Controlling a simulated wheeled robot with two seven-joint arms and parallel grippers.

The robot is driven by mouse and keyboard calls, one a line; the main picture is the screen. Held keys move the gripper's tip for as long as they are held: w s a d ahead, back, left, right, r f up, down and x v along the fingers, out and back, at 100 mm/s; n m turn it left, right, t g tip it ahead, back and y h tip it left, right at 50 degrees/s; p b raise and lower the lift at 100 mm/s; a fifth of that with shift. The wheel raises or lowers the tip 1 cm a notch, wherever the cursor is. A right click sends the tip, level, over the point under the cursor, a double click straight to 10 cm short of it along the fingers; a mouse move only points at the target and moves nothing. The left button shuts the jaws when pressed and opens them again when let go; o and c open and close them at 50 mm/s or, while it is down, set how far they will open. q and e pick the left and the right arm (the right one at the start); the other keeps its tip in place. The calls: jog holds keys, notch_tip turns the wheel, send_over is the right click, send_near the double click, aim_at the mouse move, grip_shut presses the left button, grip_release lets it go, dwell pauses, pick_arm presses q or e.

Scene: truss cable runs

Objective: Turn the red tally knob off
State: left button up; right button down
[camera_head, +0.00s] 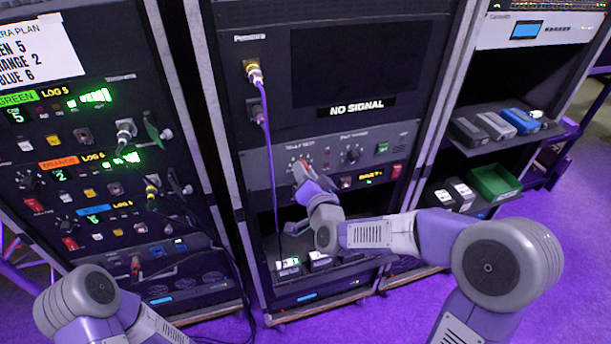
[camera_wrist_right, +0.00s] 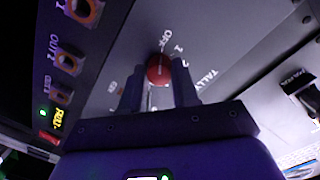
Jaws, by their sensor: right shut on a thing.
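The red tally knob (camera_wrist_right: 159,70) sits on a grey panel marked "TALLY", with "OFF", "1" and "2" printed around it in the right wrist view. My right gripper (camera_wrist_right: 160,88) is shut on the knob, one finger on each side of it. In the head view my right gripper (camera_head: 301,170) reaches the grey control panel (camera_head: 258,172) below the "NO SIGNAL" screen and hides the knob. Which mark the knob points at cannot be told. My left arm shows at the lower left of the head view, but its gripper is out of sight.
A purple cable (camera_head: 271,165) hangs left of my gripper. A rack (camera_head: 75,150) with cables stands at left; shelves stand at right.

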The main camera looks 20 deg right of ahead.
dwell(0.3)
jog(key=c, duration=0.8)
grip_release()
jog(key=shift+c, duration=0.2)
jog(key=s, duration=0.7)
jog(key=shift+s+d+r, duration=0.15)
jog(key=shift+s+r, duration=0.1)
jog(key=shift+s, duration=0.05)
